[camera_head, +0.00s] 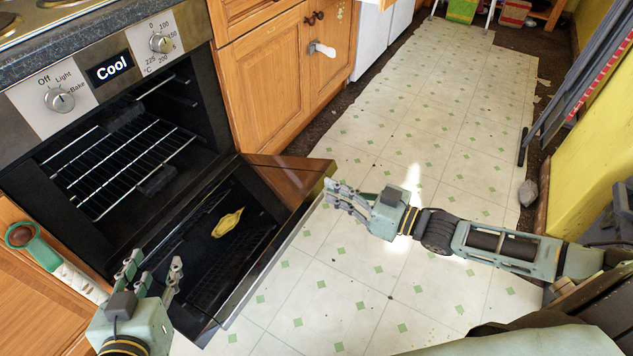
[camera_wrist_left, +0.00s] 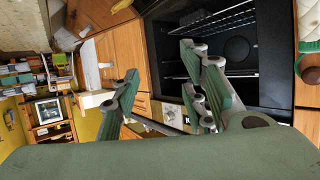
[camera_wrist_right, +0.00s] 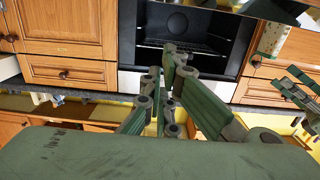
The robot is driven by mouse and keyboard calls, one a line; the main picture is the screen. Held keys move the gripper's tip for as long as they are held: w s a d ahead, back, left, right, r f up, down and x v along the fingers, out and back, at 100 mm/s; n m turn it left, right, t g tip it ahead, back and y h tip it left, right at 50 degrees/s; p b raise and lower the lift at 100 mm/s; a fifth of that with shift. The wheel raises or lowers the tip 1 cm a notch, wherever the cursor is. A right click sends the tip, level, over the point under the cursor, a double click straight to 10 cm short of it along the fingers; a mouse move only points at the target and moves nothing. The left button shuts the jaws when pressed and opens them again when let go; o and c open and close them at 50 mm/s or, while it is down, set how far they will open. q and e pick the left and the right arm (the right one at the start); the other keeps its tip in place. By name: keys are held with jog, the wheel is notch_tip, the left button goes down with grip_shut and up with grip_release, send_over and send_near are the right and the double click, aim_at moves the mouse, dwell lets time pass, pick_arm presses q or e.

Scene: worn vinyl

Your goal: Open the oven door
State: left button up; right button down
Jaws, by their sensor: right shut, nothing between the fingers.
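The oven (camera_head: 120,150) is at the left in the head view, with its dark cavity and wire racks exposed. Its door (camera_head: 262,235) is swung down, showing its dark inner face. My right gripper (camera_head: 335,193) is shut and empty, just right of the door's outer edge; whether it touches the door is unclear. My left gripper (camera_head: 152,276) is open and empty, in front of the oven near the door's lower left corner. The oven cavity also shows in the left wrist view (camera_wrist_left: 235,48) and the right wrist view (camera_wrist_right: 185,28).
A yellow item (camera_head: 228,222) shows on the door's inner face. Wooden cabinets (camera_head: 265,80) stand right of the oven.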

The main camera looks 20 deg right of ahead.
aim_at(309, 207)
jog(key=b+x, duration=0.2)
jog(key=x, duration=0.7)
jog(key=shift+w+a+f+b, duration=0.1)
jog(key=shift+b, duration=0.3)
jog(key=f, duration=0.1)
jog(key=f+b, duration=0.1)
jog(key=s+d+f, duration=0.1)
jog(key=shift+s+f, duration=0.1)
jog(key=shift+f, duration=0.05)
pick_arm(q)
notch_tip(309, 207, up, 20)
jog(key=s+d+t+h, duration=0.1)
jog(key=d+t+h, duration=0.1)
jog(key=t, duration=0.9)
jog(key=shift+s+d+h, duration=0.15)
jog(key=shift+h, duration=0.75)
pick_arm(e)
jog(key=shift+f, duration=0.2)
pick_arm(q)
jog(key=shift+f, duration=0.1)
pick_arm(e)
jog(key=shift+s, duration=0.1)
